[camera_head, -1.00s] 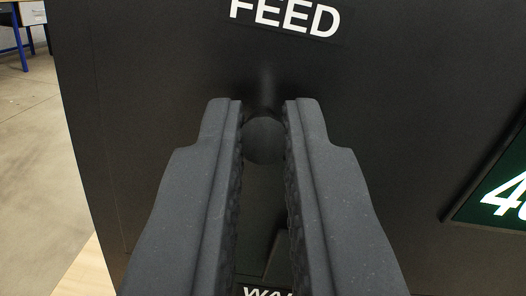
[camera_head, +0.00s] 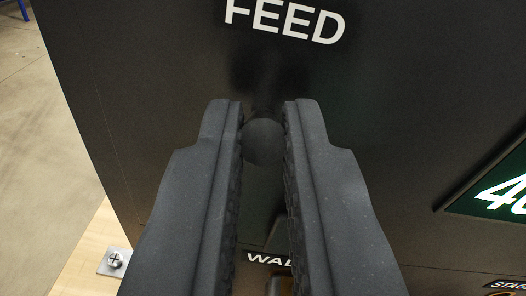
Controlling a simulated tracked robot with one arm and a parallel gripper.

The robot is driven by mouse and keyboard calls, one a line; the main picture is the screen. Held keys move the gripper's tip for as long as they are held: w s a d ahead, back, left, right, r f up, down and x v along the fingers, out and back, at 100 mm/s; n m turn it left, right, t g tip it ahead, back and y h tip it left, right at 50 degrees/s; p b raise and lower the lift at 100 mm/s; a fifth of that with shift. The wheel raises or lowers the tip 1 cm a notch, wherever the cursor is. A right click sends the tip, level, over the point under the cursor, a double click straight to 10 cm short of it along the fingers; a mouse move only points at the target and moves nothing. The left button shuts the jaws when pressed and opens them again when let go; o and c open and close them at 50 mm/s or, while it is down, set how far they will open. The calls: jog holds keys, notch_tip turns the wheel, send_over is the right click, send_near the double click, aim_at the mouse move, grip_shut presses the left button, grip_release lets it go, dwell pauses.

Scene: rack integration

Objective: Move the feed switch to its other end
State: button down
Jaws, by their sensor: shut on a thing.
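The feed switch shows as a dark round knob (camera_head: 263,143) on the black panel (camera_head: 400,120), below the white FEED label (camera_head: 285,20). My gripper (camera_head: 263,120) is shut on the knob, with one finger on its left and one on its right near the fingertips. A dark stem runs from the knob up towards the panel. The base of the switch is hard to make out in the dark.
A green display (camera_head: 500,190) with white digits sits at the right. A partly hidden label starting with WAL (camera_head: 264,259) lies below, between and behind my fingers. A bracket with a screw (camera_head: 115,260) is at the lower left, beside open floor (camera_head: 50,150).

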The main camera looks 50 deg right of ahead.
jog(key=shift+r, duration=0.1)
jog(key=c, duration=1.5)
grip_release()
jog(key=v, duration=1.3)
jog(key=shift+s+a+b, duration=0.2)
jog(key=shift+s+b, duration=0.1)
jog(key=shift+b, duration=0.1)
